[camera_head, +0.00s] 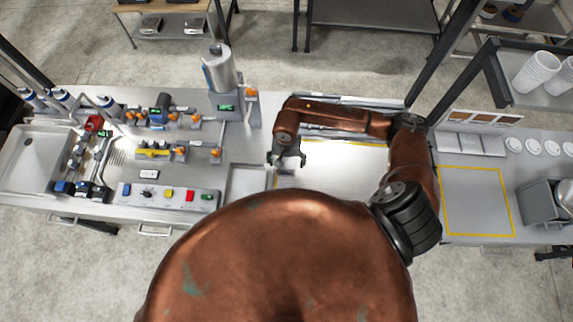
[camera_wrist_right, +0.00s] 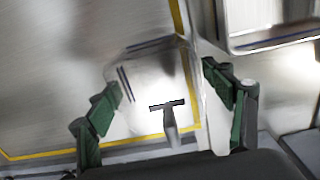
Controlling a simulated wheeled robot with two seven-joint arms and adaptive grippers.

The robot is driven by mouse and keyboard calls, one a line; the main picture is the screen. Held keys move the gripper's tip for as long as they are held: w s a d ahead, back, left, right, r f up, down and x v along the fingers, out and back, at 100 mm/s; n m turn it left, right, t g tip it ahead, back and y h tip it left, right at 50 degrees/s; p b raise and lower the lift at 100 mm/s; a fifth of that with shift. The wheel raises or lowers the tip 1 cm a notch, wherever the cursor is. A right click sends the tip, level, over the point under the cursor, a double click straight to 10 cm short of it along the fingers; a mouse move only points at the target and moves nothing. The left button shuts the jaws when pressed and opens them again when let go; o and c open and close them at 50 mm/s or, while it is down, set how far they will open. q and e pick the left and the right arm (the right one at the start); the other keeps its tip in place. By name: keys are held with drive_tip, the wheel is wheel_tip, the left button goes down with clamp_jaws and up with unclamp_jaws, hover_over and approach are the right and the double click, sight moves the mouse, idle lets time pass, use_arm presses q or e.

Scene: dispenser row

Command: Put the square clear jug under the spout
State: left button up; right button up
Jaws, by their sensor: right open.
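A square clear jug (camera_wrist_right: 150,92) shows in the right wrist view, see-through with dark marks along its sides. It lies between the two green fingers of my right gripper (camera_wrist_right: 165,100), which are spread apart around it. I cannot tell whether either finger touches it. In the head view my right gripper (camera_head: 288,158) is over the counter, left of the bright panel; the jug is too small to make out there. A tall silver dispenser (camera_head: 220,72) stands at the back, left of the gripper. Which spout is meant is unclear. My left gripper is not in view.
A sink (camera_head: 38,158) and several small dispensers and valves fill the left of the counter. A button panel (camera_head: 165,194) sits at the front. A shallow tray (camera_head: 247,182) is left of the gripper. A yellow-outlined area (camera_head: 477,202) on the right is clear.

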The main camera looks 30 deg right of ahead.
wheel_tip(320, 180, up, 9)
drive_tip(key=shift+f+b, duration=0.1)
drive_tip(key=shift+b, duration=1.15)
drive_tip(key=shift+c, duration=0.3)
drive_tip(key=shift+r, duration=0.2)
drive_tip(key=shift+c, duration=0.7)
drive_tip(key=shift+m+b, duration=0.3)
drive_tip(key=shift+m, duration=0.2)
drive_tip(key=shift+c, duration=0.8)
drive_tip(key=m+b, duration=0.1)
drive_tip(key=m, duration=0.1)
drive_tip(key=m+y+b, duration=0.1)
drive_tip(key=m, duration=0.2)
drive_tip(key=w+d+m+y, duration=0.1)
drive_tip(key=m, duration=0.2)
drive_tip(key=shift+w+f+t+b, duration=0.1)
drive_tip(key=shift+f+t+b, duration=0.05)
drive_tip(key=shift+t+b, duration=0.25)
drive_tip(key=shift+c, duration=1.4)
drive_tip(key=w+d+r+m+t+y+b, duration=0.15)
drive_tip(key=d+m, duration=0.25)
drive_tip(key=m, duration=0.5)
drive_tip(key=shift+y, duration=0.25)
drive_tip(key=p+x, duration=0.1)
drive_tip(key=x, duration=0.6)
drive_tip(key=shift+d+f, duration=0.1)
drive_tip(key=shift+d, duration=0.1)
drive_tip(key=shift+w+a+f, duration=0.1)
drive_tip(key=shift+a+f, duration=0.05)
drive_tip(key=shift+f, duration=0.25)
